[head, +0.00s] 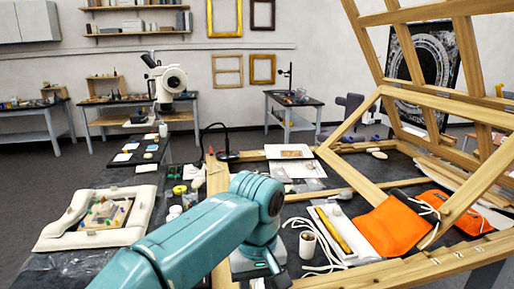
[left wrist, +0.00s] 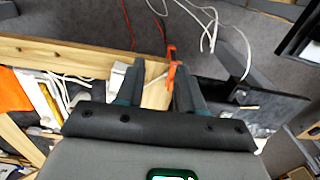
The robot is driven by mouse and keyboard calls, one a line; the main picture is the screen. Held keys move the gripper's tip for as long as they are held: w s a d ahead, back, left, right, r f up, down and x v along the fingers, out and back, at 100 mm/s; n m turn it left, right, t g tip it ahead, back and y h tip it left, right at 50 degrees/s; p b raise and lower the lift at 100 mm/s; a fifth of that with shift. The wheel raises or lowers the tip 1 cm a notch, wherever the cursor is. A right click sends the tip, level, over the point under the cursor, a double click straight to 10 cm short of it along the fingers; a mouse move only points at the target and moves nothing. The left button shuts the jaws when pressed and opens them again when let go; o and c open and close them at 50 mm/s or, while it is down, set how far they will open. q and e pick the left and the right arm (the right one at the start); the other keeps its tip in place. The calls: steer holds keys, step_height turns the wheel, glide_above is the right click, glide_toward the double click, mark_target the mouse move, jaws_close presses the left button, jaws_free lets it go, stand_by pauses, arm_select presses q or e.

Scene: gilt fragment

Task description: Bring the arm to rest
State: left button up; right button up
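My left arm (head: 200,236), teal, reaches in from the bottom of the head view and bends down at the middle, over the front of the wooden frame. In the left wrist view my left gripper (left wrist: 159,70) has its two dark fingers apart. An orange clamp-like piece (left wrist: 171,66) shows between and beyond the fingertips, near the right finger. I cannot tell whether it touches. Nothing is clearly held. A wooden beam (left wrist: 70,55) runs behind the fingers. My right gripper is in neither view.
A large wooden lattice (head: 465,60) leans over the right side. An orange cloth (head: 389,228), a mug (head: 307,244) and white cords lie near the arm. A padded tray (head: 50,238) stands at left and a black lamp (head: 228,156) behind.

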arm_select(q)
steer(key=a+f+m+h, duration=0.1)
steer(key=a+f, duration=0.1)
steer(key=f, duration=1)
steer(key=a+f+h, duration=0.1)
steer(key=a+f, duration=0.2)
steer(key=f, duration=1)
steer(key=s+a+f+h, duration=0.1)
steer(key=s+a+f, duration=0.2)
steer(key=s+f, duration=0.4)
steer(key=s+a+f+h, duration=0.1)
steer(key=s+a+f, duration=0.3)
steer(key=s+f, duration=0.4)
steer(key=s, duration=0.4)
steer(key=shift+s+a+f+n, duration=0.2)
steer(key=shift+s+f+n, duration=0.05)
steer(key=shift+s+n, duration=0.1)
